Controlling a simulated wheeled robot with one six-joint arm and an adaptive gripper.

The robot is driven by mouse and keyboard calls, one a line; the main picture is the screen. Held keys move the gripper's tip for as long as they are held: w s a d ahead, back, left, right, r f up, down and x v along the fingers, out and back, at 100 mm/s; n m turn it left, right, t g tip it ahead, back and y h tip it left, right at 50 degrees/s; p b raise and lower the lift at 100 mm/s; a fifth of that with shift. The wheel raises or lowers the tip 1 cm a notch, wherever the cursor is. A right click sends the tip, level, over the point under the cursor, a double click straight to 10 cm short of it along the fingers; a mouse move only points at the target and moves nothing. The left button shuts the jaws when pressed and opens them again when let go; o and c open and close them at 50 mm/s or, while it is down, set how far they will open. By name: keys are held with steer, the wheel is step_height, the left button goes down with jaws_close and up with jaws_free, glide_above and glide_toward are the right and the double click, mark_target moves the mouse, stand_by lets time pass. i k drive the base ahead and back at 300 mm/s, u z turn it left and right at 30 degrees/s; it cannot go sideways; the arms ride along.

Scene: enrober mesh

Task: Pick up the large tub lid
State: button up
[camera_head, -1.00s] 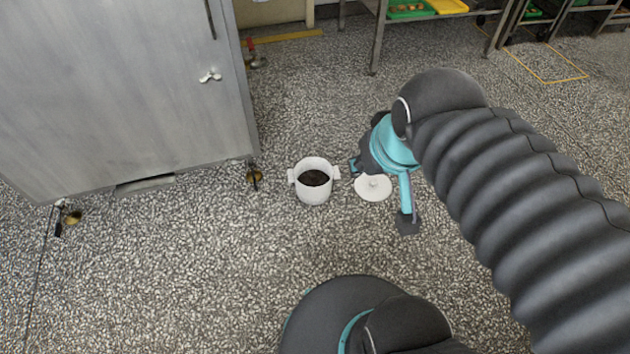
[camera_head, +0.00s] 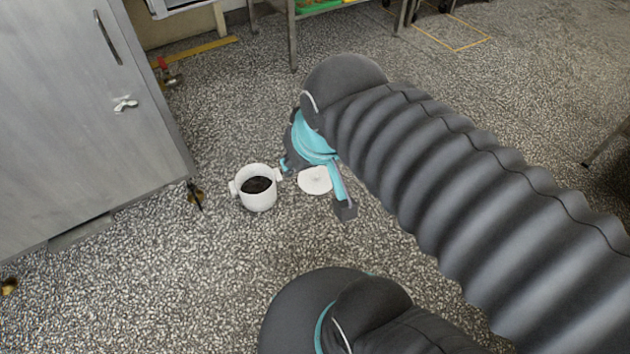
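The large tub lid (camera_head: 316,181) is a white round disc with a small knob, lying on the speckled floor. A white tub (camera_head: 258,198) with side handles and dark contents stands upright just left of it, uncovered. My gripper (camera_head: 315,185) is teal and dark grey, with its fingers spread to either side of the lid in the picture. One finger is near the tub's right handle, the other is at the lower right of the lid. The arm hides part of the lid's far edge. I cannot tell how high the fingers are above the floor.
A grey metal cabinet (camera_head: 75,110) on feet stands at the left. A metal-legged table (camera_head: 292,35) with green trays is at the back. Yellow tape (camera_head: 195,50) marks the floor. Open floor lies in front of the tub and lid.

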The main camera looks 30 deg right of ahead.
mark_target(316, 180)
steer(key=z, duration=1.4)
steer(key=i, duration=0.55)
steer(key=u, duration=0.95)
